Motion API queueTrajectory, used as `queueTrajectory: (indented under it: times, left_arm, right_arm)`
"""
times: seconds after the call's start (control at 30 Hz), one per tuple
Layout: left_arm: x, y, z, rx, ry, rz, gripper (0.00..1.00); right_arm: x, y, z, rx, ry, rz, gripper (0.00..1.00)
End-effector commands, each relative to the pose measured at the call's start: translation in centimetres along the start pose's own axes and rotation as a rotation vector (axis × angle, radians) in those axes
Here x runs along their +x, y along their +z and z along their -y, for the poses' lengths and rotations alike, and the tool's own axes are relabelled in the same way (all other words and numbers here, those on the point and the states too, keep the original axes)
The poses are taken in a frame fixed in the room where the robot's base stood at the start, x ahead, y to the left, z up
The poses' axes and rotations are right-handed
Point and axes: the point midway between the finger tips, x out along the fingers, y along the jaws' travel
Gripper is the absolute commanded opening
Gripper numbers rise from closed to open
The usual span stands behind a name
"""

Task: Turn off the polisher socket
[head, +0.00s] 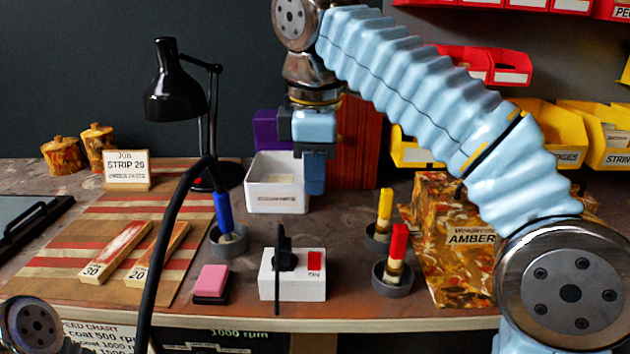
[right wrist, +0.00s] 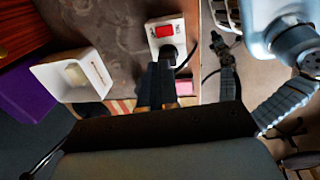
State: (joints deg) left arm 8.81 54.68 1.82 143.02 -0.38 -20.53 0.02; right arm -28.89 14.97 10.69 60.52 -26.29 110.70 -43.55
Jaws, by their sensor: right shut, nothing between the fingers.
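The polisher socket (head: 278,287) is a white box near the bench's front edge. A black plug (head: 285,260) with a cable sits in its left half. A red switch (head: 314,259) is on its right half, with small lettering beside it; I cannot tell which way it is rocked. My right gripper (head: 315,186) is shut and empty, above and behind the socket and apart from it. In the right wrist view the shut fingers (right wrist: 157,85) point towards the socket (right wrist: 151,32), with the red switch (right wrist: 165,30) in clear sight beyond the plug (right wrist: 168,54). My left gripper does not show.
A white bin (head: 277,196) stands behind the socket. A pink block (head: 211,281) lies left of it; a red-handled brush in a grey cup (head: 392,280) stands right. A blue-handled brush (head: 224,212) and black lamp (head: 176,95) stand left.

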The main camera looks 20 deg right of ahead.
Motion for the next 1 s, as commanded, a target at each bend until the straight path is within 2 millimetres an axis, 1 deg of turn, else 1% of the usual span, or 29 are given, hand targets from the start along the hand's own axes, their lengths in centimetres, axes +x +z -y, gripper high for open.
queueTrajectory:
  times: [0.07,0.3,0.47,0.57,0.8,1.0]
  left_arm:
    - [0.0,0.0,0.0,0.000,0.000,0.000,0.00]
    - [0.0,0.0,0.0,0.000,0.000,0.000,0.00]
    - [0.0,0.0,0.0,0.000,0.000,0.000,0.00]
    - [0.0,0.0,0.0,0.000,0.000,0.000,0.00]
    - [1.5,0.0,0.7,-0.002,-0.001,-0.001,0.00]
    - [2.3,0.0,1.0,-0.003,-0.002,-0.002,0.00]
  right_arm:
    - [0.0,-0.3,-0.2,-0.006,-0.014,0.007,0.00]
    - [-0.1,-0.3,-0.2,-0.007,-0.017,0.009,0.00]
    - [0.7,-0.2,-0.2,-0.007,-0.017,0.010,0.00]
    - [2.0,-0.2,-0.1,-0.007,-0.018,0.012,0.00]
    - [7.5,-0.1,0.0,-0.006,-0.019,0.011,0.00]
    - [11.3,-0.1,0.0,-0.006,-0.018,0.010,0.00]
